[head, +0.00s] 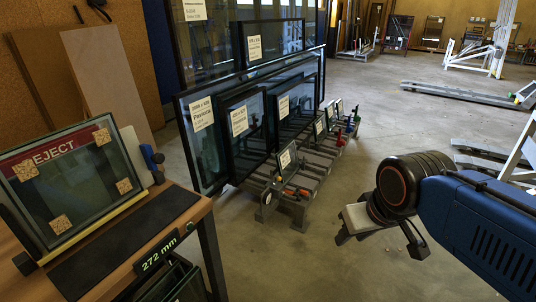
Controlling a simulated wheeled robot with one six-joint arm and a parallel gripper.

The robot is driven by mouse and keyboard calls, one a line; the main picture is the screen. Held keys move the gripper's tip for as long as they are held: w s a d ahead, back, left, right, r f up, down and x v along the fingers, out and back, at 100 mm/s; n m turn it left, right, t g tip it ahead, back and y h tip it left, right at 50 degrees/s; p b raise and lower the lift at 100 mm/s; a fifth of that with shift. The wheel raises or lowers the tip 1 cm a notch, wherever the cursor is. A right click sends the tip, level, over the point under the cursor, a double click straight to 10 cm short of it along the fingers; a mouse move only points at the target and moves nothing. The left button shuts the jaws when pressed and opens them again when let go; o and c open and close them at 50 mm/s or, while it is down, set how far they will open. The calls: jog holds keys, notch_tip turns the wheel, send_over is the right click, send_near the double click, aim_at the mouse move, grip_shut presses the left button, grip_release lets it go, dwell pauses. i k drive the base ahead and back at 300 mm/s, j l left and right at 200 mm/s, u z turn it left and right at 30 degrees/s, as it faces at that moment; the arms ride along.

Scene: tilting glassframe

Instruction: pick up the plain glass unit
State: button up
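Several dark-edged glass units lean upright in a rack left of centre. Among them are a small one with a white label (240,128), another beside it (296,103), and a large one behind (203,150). A glass pane with a red REJECT strip and cork pads (85,190) stands tilted on a bench at left. I cannot tell which is the plain glass unit. My gripper (381,238) is at right, above the floor, apart from all the glass. Its fingers are spread with nothing seen between them.
The wooden bench (190,222) carries a black mat (125,240) and a 272 mm sign (158,254). More panes stand below it. The low rack's feet and clamps (298,205) reach onto the floor. Clear concrete floor (400,125) lies between the rack and the metal frames at right.

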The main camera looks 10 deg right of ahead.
aim_at(78, 178)
jog(key=u, duration=1.3)
